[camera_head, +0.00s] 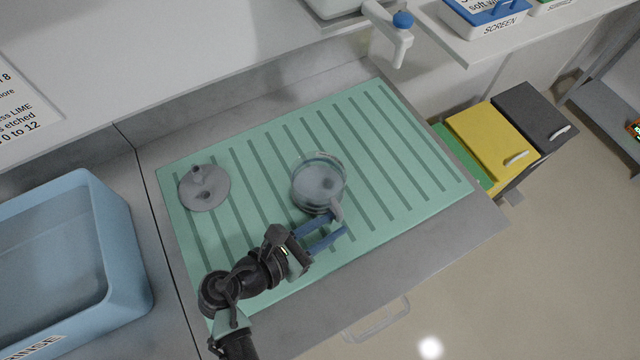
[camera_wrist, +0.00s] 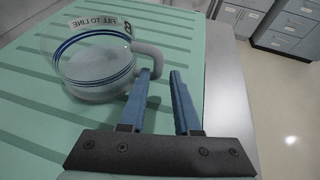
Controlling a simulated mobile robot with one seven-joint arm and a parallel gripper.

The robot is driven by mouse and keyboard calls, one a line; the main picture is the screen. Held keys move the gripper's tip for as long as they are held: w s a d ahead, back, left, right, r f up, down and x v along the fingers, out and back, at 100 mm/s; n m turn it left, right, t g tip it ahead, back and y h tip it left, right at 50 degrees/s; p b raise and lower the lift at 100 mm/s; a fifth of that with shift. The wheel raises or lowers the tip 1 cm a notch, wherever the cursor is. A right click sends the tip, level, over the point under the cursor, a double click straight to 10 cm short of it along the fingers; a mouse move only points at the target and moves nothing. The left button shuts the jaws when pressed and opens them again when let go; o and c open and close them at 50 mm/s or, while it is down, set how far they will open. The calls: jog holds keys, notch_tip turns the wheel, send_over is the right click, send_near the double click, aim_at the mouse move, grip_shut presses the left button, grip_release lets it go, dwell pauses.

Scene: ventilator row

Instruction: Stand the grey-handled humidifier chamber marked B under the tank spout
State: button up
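The clear humidifier chamber (camera_head: 318,180) stands upright on the green ribbed mat. In the wrist view the chamber (camera_wrist: 95,65) shows a letter B, "FILL TO LINE" and blue lines round it. Its grey handle (camera_wrist: 152,50) points toward my gripper (camera_head: 335,226). The blue fingers (camera_wrist: 162,75) are apart, with the handle at their tips, partly behind the left finger; I cannot tell whether they touch. The tank spout (camera_head: 399,48), white with a blue knob, juts out over the back right, beyond the mat.
A grey round lid-like piece (camera_head: 205,188) lies on the mat (camera_head: 425,165) left of the chamber. A blue RINSE basin (camera_head: 125,235) stands at left. A shelf edge runs along the back. Yellow (camera_head: 490,140) and dark bins stand at right. The mat's right part is clear.

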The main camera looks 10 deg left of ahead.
aim_at(349, 216)
jog(key=shift+r+p+x, duration=0.2)
jog(key=shift+p+x, duration=0.15)
jog(key=shift+x, duration=2.75)
jog(key=shift+w, duration=0.15)
jog(key=shift+c, duration=0.3)
grip_shut()
jog(key=shift+a, duration=0.1)
